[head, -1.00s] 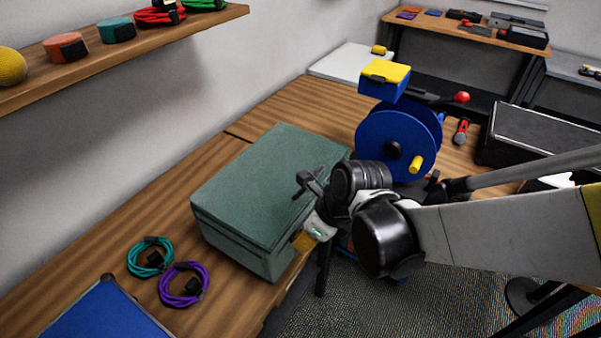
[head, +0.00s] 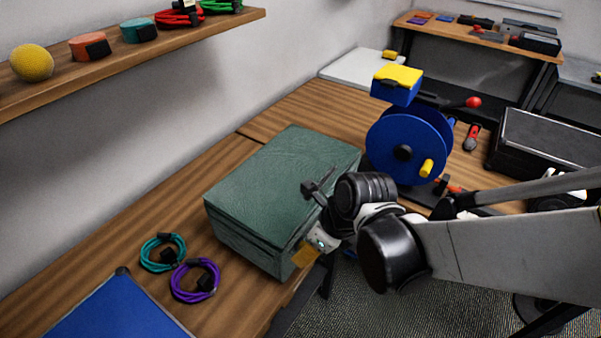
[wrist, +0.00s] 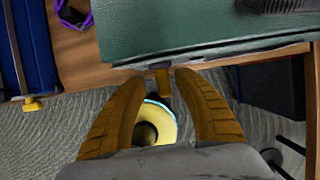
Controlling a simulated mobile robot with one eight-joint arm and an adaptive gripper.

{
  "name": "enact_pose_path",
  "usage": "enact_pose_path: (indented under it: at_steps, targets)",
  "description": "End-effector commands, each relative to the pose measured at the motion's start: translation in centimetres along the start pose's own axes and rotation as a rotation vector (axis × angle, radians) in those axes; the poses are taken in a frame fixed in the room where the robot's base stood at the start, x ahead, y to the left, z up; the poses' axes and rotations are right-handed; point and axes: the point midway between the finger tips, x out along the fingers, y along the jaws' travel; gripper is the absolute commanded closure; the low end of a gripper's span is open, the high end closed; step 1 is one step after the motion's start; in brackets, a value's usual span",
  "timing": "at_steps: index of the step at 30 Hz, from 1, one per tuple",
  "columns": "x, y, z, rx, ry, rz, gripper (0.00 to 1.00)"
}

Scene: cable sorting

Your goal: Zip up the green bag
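The green bag (head: 280,190) lies flat on the wooden bench with its lid down. It also fills the top of the wrist view (wrist: 200,22), where a dark seam runs along its edge. My gripper (head: 303,256) is at the bag's front side, near its front corner. In the wrist view my gripper (wrist: 155,78) has its two brown fingers apart. A small orange-brown tab (wrist: 163,80) hangs at the bag's edge between the fingertips, with gaps showing on both sides. The head view hides the fingertips' contact with the bag.
A teal cable coil (head: 163,252) and a purple cable coil (head: 195,281) lie left of the bag, near a blue case (head: 120,310). A blue reel (head: 385,145) stands behind my arm. A black case (head: 545,140) is at the right.

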Motion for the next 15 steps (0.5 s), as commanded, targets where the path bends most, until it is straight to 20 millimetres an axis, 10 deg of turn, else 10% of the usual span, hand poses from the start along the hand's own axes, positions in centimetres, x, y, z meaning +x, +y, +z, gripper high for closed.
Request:
enact_pose_path:
  at_steps: [15]
  targets:
    - [-5.5,0.0,-0.1,0.002,-0.001,-0.001,0.62]
